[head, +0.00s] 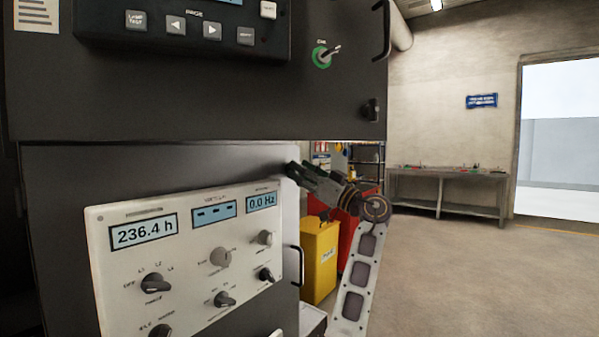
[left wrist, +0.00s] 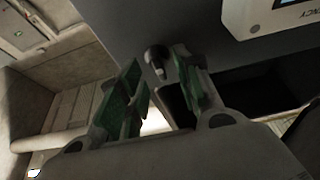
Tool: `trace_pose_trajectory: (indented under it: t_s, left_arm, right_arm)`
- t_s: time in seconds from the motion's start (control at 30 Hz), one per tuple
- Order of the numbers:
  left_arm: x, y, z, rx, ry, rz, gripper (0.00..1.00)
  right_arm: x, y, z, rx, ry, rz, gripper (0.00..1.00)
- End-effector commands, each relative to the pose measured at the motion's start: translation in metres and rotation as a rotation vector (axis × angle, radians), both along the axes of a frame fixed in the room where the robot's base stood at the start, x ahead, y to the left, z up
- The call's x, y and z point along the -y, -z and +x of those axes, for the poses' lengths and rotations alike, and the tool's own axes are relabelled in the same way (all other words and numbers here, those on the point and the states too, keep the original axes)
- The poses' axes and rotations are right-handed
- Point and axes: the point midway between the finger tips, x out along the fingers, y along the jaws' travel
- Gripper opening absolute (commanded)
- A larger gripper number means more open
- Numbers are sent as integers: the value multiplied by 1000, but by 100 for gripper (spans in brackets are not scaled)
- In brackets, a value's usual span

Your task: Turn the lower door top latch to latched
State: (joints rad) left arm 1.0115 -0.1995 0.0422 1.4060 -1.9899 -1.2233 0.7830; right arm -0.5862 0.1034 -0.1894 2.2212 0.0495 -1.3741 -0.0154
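The lower door (head: 120,168) is a dark grey panel carrying a white control unit. My left gripper (head: 297,171) is at the upper right corner of this door, at its right edge. In the left wrist view, a small dark latch knob (left wrist: 155,57) sits on the grey door surface, just beyond and between the fingertips. The left gripper (left wrist: 157,66) is open, its green-padded fingers on either side of that knob with a gap visible. I cannot tell whether they touch it. In the head view the gripper hides most of the latch, and its angle is unclear. My right gripper is out of view.
The upper door (head: 200,105) above has its own dark latch (head: 371,110) and a green-ringed key switch (head: 322,57). A door handle (head: 297,266) is below the gripper. A yellow bin (head: 319,262) and a workbench (head: 445,180) stand behind; floor at right is clear.

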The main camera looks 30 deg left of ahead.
Motion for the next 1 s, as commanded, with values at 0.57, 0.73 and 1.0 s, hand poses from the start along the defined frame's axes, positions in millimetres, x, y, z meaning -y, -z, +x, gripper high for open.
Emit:
trace_pose_trajectory:
  t_s: [0.57, 0.73, 1.0]
  left_arm:
    - [-12, -5, 1, 0, 0, 0, 28]
    - [-12, -5, 1, 0, 1, 1, 6]
    - [-12, -5, 1, -6, 1, 1, 0]
  right_arm:
    - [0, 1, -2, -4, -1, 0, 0]
    - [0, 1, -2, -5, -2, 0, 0]
    - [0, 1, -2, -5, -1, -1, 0]
